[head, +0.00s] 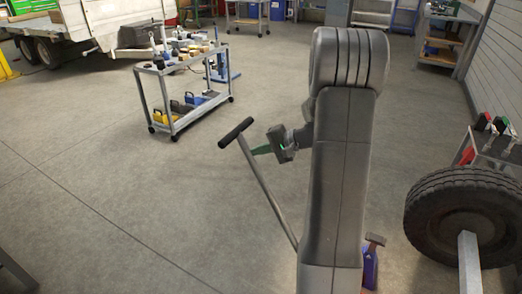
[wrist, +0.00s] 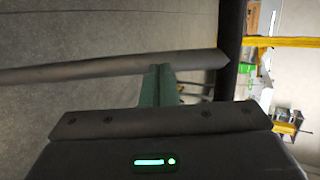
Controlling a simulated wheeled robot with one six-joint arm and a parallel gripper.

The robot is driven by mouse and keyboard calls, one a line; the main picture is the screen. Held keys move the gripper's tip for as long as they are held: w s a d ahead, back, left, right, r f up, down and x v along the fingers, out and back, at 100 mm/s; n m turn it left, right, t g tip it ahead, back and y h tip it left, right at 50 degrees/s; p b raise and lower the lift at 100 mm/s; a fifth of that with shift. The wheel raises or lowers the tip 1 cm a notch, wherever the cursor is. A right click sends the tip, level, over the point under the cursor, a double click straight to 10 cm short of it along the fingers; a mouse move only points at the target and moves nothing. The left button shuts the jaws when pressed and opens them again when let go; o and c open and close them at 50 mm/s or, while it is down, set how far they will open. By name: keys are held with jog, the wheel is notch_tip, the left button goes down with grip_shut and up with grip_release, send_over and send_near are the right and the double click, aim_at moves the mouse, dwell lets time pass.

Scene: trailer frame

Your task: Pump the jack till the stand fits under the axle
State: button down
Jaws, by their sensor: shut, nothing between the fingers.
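The jack's long grey handle (head: 268,190) leans up to the left and ends in a dark crossbar grip (head: 236,132). In the wrist view the handle (wrist: 90,70) runs across the picture, with the dark grip (wrist: 232,45) at its right end. My gripper (head: 255,151) is beside the handle, just below the grip. Its green fingers (wrist: 158,72) are shut and empty, their tips at the handle; I cannot tell whether they touch. A blue stand (head: 371,268) shows partly behind my arm. The axle (head: 469,262) is a pale square bar by the tyre (head: 463,215). The jack's body is hidden.
A grey cart (head: 172,125) with tools and blue and yellow boxes stands at the back left. A white trailer (head: 100,18) is behind it. A small rack (head: 492,150) stands behind the tyre. The floor left of the handle is clear.

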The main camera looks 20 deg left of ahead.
jog(key=w+a+f+h, duration=0.1)
jog(key=a+f+h, duration=0.1)
jog(key=a+f, duration=0.8)
jog(key=w+a+f+h+b, duration=0.1)
jog(key=a+f, duration=0.9)
jog(key=a, duration=0.5)
jog(key=shift+w+f+m+h, duration=0.15)
jog(key=shift+m+h, duration=0.15)
jog(key=shift+h, duration=0.1)
jog(key=a+r+p+v, duration=0.1)
jog(key=p+v, duration=0.1)
jog(key=v, duration=1.3)
jog(key=shift+r, duration=0.3)
jog(key=shift+s+r, duration=0.1)
jog(key=shift+s, duration=0.1)
dwell(0.4)
